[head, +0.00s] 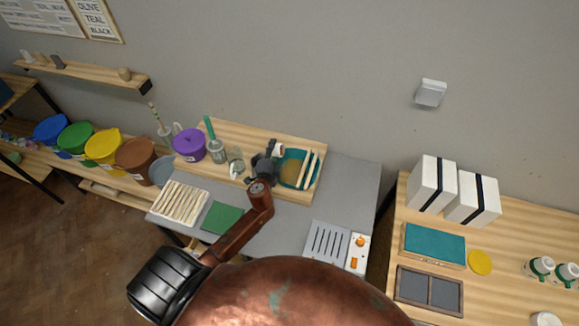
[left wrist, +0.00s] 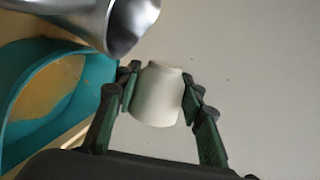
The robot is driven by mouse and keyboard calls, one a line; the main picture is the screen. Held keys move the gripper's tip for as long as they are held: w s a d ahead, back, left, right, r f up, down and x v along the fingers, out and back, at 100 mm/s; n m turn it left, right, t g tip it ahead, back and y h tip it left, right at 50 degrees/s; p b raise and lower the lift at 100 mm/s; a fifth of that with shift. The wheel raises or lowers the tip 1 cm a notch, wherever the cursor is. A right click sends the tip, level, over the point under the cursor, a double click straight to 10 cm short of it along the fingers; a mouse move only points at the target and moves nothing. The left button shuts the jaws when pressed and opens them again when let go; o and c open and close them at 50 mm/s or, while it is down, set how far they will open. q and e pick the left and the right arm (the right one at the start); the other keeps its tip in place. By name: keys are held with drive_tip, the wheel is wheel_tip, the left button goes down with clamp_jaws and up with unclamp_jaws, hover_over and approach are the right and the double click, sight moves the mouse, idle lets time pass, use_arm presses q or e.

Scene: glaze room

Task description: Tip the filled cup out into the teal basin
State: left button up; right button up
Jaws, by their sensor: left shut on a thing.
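My left gripper (head: 272,155) is shut on a small white cup (head: 278,149), at the left rim of the teal basin (head: 283,181) in the head view. In the left wrist view the fingers (left wrist: 160,92) grip the cup (left wrist: 157,97) from both sides. The cup's inside and contents do not show clearly. The teal basin (left wrist: 14,72) lies at the left of that view, beside the cup and apart from it in the picture, with a tan patch inside. My right gripper is not in view.
A shiny metal vessel (left wrist: 122,22) is close to the cup in the left wrist view. Left of the basin stand a glass jar (head: 236,162), a brush jar (head: 217,151) and a purple tub (head: 189,145). A slatted rack (head: 180,202) and green mat (head: 222,218) lie in front.

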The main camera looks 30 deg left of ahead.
use_arm(q)
drive_tip(key=shift+w+d+f+m+y+b, duration=0.1)
drive_tip(key=shift+d+f+m+y+b, duration=0.1)
drive_tip(key=shift+d+f+b, duration=0.15)
drive_tip(key=shift+w+d+f+m+y+b, duration=0.15)
drive_tip(key=shift+f+m+b, duration=0.1)
drive_tip(key=shift+f, duration=0.2)
drive_tip(key=shift+s+r, duration=0.1)
drive_tip(key=shift+r, duration=0.1)
drive_tip(key=shift+a+f, duration=0.1)
drive_tip(key=shift+f+m, duration=0.15)
drive_tip(key=shift+m, duration=0.1)
